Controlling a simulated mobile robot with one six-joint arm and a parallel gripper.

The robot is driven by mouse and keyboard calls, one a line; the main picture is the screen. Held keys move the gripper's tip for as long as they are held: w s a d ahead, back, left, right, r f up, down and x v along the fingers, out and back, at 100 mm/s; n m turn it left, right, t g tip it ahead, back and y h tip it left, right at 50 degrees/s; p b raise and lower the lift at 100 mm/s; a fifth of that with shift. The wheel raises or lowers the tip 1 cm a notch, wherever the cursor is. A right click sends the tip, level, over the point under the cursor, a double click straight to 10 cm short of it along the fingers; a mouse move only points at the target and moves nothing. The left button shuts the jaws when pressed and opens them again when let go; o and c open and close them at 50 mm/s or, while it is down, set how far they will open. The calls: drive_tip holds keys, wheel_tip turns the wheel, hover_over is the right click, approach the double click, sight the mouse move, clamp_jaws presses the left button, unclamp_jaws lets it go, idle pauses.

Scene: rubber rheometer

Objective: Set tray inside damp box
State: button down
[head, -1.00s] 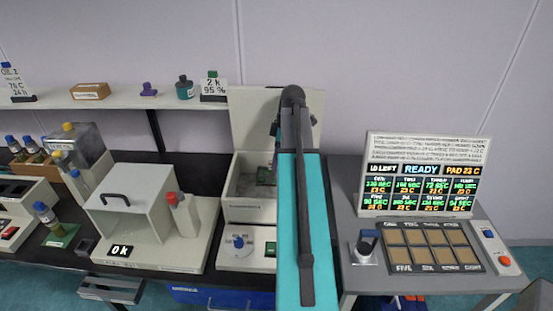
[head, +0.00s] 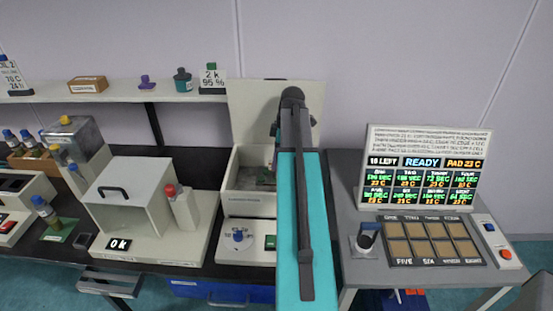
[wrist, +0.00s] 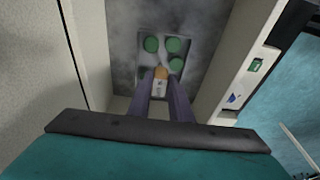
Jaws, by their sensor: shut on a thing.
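The damp box (head: 249,204) is a pale open-topped box on the bench in the middle of the head view, its lid raised behind it. In the wrist view its grey floor (wrist: 116,40) and side walls surround the tray. The tray (wrist: 162,55) is a small grey plate with green discs and an orange knob (wrist: 160,73) at its near edge. My gripper (wrist: 161,84) has purple fingers shut on the tray at the knob. The tray is within the box walls as seen from above; whether it touches the floor I cannot tell. My arm hides part of the box in the head view.
A white cabinet with a black handle (head: 128,200) stands left of the box. A display board (head: 425,172) and a panel of brown pads (head: 432,240) are on the right-hand table. A shelf (head: 120,97) with small items runs behind at left.

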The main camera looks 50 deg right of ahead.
drive_tip(key=shift+s+d+b+x, duration=0.15)
drive_tip(key=shift+b+x, duration=0.25)
drive_tip(key=shift+x, duration=0.45)
drive_tip(key=shift+s+d+b+x, duration=0.1)
drive_tip(key=shift+b+x, duration=0.25)
drive_tip(key=shift+x, duration=0.5)
drive_tip(key=shift+s+d+b+x, duration=0.15)
drive_tip(key=shift+b+x, duration=0.25)
drive_tip(key=shift+x, duration=0.45)
drive_tip(key=c, duration=1.5)
unclamp_jaws()
drive_tip(key=shift+f, duration=0.1)
drive_tip(key=shift+c, duration=0.2)
drive_tip(key=shift+a, duration=0.1)
drive_tip(key=shift+w+a+p+v, duration=0.15)
drive_tip(key=shift+p+v, duration=0.5)
drive_tip(key=shift+v, duration=0.35)
drive_tip(key=shift+w+a+p+v, duration=0.15)
drive_tip(key=shift+p+v, duration=0.45)
drive_tip(key=shift+v, duration=0.35)
drive_tip(key=shift+w+a+p+v, duration=0.15)
drive_tip(key=shift+p+v, duration=0.5)
drive_tip(key=shift+v, duration=0.35)
drive_tip(key=shift+s, duration=0.1)
